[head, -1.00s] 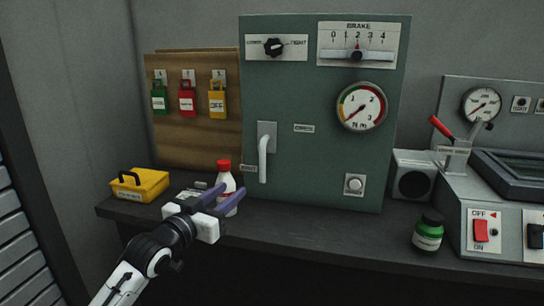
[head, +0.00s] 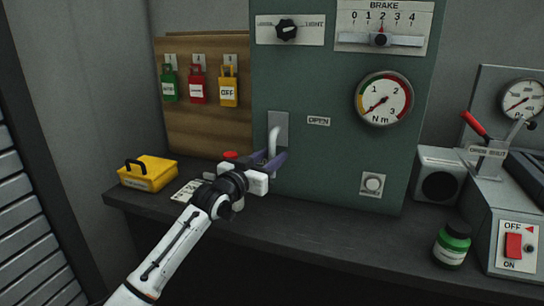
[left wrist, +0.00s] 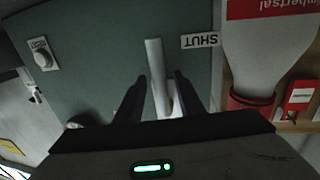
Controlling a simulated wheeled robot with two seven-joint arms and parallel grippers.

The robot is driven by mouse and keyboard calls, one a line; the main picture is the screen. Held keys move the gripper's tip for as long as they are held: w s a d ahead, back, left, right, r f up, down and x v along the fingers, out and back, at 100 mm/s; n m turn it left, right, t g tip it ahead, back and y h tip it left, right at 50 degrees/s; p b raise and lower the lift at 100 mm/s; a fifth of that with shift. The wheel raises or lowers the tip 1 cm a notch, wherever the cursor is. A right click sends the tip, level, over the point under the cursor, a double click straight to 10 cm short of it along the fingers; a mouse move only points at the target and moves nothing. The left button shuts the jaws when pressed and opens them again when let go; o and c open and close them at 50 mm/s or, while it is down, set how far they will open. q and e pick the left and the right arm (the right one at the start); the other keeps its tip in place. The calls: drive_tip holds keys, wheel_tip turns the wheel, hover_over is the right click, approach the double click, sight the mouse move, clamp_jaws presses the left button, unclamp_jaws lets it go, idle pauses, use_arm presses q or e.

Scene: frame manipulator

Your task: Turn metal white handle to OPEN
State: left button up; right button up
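The white metal handle (head: 274,138) hangs down from its grey plate on the green panel. Its lower end is partly hidden by my left gripper (head: 270,157). In the left wrist view the handle (left wrist: 155,65) lies between the two dark fingers of the left gripper (left wrist: 160,80), which are apart with gaps on both sides. An OPEN label (head: 318,121) is to the right of the handle's plate. A SHUT label (left wrist: 200,41) reads upside down in the left wrist view; my gripper hides it in the head view. My right gripper is not in view.
A bottle with a red cap (head: 230,155) stands close behind my left gripper; it looms large in the left wrist view (left wrist: 265,50). A yellow box (head: 149,173) sits at the left. A round button (head: 373,184) and a green jar (head: 452,244) are to the right.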

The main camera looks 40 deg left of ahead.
use_arm(q)
drive_tip(key=shift+w, duration=0.35)
clamp_jaws()
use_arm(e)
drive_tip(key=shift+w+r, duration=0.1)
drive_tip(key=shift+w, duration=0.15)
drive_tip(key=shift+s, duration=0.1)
